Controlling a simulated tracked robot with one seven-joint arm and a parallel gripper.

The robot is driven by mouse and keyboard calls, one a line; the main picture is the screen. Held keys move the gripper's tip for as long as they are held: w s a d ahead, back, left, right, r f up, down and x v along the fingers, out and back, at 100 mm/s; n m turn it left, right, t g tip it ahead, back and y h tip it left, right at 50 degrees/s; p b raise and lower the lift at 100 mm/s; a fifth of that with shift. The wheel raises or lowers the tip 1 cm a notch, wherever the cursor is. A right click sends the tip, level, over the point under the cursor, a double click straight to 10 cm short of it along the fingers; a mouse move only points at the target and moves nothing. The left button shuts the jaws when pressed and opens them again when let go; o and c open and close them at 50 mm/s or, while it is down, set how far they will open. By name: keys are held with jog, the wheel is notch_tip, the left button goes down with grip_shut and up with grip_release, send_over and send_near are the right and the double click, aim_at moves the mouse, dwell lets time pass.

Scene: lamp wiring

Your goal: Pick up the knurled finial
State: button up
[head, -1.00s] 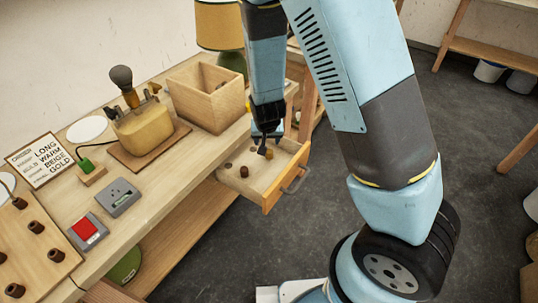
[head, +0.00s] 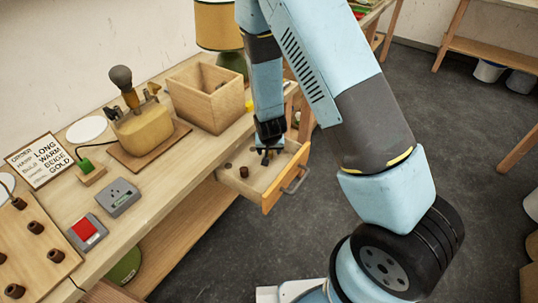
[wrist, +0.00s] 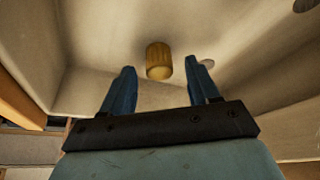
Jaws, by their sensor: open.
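The knurled finial (wrist: 159,60) is a small brass-coloured ribbed cylinder in the wrist view. It stands on the pale floor of the open drawer (head: 270,196). My gripper (wrist: 163,71) is open, with its two blue fingers apart. In the wrist view the finial shows in the gap between the fingertips, a little beyond them and nearer the left one; I cannot tell the exact distance. In the head view my gripper (head: 266,157) points down into the drawer and hides the finial.
On the bench are an open wooden box (head: 212,98), a lamp body on a board (head: 143,130), a grey outlet (head: 118,196) and a red switch (head: 86,230).

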jog(key=shift+f, duration=0.15)
jog(key=shift+c, duration=0.2)
grip_shut()
dwell(0.3)
